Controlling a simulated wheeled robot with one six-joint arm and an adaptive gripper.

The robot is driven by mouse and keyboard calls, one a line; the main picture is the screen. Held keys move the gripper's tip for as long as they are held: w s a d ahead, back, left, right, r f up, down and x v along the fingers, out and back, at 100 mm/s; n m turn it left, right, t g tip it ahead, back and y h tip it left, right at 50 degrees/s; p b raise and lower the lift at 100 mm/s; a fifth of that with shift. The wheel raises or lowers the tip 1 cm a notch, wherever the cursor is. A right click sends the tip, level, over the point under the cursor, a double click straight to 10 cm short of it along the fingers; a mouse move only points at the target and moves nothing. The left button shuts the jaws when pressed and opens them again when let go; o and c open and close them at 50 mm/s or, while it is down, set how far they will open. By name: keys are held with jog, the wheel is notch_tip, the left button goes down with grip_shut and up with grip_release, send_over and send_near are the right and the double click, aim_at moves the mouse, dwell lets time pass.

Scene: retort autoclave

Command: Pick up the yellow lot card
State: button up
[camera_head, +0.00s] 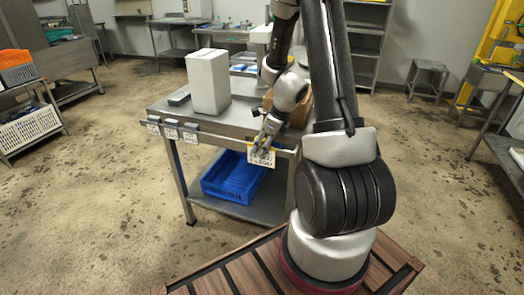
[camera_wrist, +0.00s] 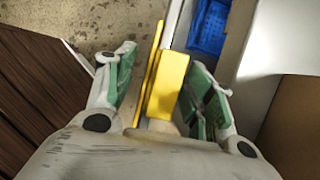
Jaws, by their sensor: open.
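The yellow lot card (camera_head: 261,158) hangs at the front edge of the steel table, with a pale face bearing dark print and yellow at its top. In the wrist view the yellow piece (camera_wrist: 169,86) shows edge-on as a thin plate with a thicker block beside it. My gripper (camera_head: 265,143) is at the card's top in the head view. In the wrist view my gripper (camera_wrist: 164,78) is open, with one green-padded finger on each side of the yellow piece. Gaps show on both sides. The fingers hide part of the card's top in the head view.
The steel table (camera_head: 224,115) carries a white box (camera_head: 208,82) and a brown carton (camera_wrist: 292,135), partly behind my arm. Several white cards (camera_head: 171,131) hang along its front edge at left. A blue crate (camera_head: 233,178) stands on the lower shelf.

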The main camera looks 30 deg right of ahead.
jog(key=shift+f, duration=0.15)
jog(key=c, duration=1.1)
jog(key=shift+o, duration=0.2)
jog(key=shift+a+r, duration=0.1)
jog(key=shift+r, duration=0.15)
